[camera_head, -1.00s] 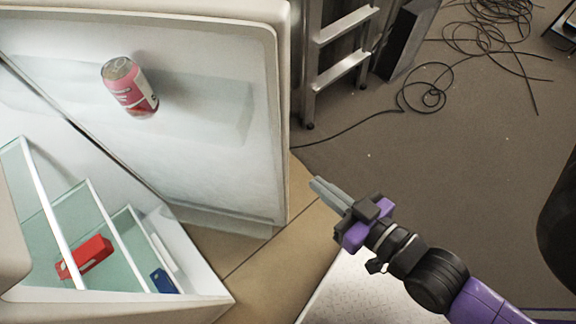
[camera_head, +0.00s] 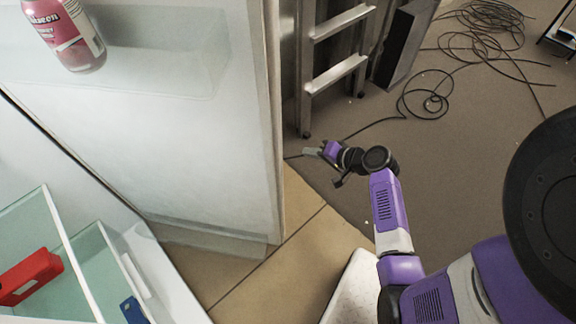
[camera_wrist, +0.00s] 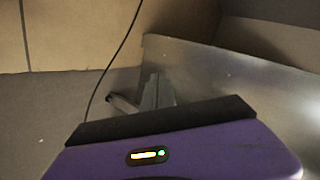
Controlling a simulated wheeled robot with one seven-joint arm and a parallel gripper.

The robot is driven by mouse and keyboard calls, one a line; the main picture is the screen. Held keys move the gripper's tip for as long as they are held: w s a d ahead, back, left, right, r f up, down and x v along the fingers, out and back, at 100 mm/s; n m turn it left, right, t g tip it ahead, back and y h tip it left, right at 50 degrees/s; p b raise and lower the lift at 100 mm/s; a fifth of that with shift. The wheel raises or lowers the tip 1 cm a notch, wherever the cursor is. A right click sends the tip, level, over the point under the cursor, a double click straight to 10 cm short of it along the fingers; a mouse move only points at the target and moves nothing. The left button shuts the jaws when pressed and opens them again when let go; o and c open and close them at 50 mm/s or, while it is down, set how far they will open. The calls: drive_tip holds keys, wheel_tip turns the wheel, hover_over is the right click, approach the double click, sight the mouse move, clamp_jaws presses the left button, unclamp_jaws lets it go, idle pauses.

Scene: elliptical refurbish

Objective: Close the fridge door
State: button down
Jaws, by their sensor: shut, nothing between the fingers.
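The white fridge door (camera_head: 180,130) stands wide open at the left in the head view, its inner side facing me. A pink can (camera_head: 64,32) stands on the door's shelf. The open fridge body (camera_head: 165,290) is at the lower left, with glass shelves. My gripper (camera_head: 312,152) is just right of the door's free edge, beyond it, over the floor, and looks apart from it. Its fingers (camera_wrist: 150,95) are shut and empty in the wrist view. The grey panel in front of them there is hard to identify.
A red item (camera_head: 30,277) and a blue item (camera_head: 133,310) lie on the fridge shelves. A metal ladder (camera_head: 335,75) and a dark box (camera_head: 403,45) stand beyond the door. A black cable (camera_head: 430,98) runs across the floor.

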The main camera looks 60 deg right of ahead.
drive_tip(key=s+r+n+t+y+b, duration=0.45)
drive_tip(key=r+y, duration=0.35)
drive_tip(key=y, duration=0.4)
drive_tip(key=w+a, duration=0.7)
drive_tip(key=a, duration=0.2)
drive_tip(key=shift+a+r+g+b, duration=0.15)
drive_tip(key=shift+g+b, duration=0.2)
drive_tip(key=shift+g, duration=0.1)
drive_tip(key=shift+a, duration=0.15)
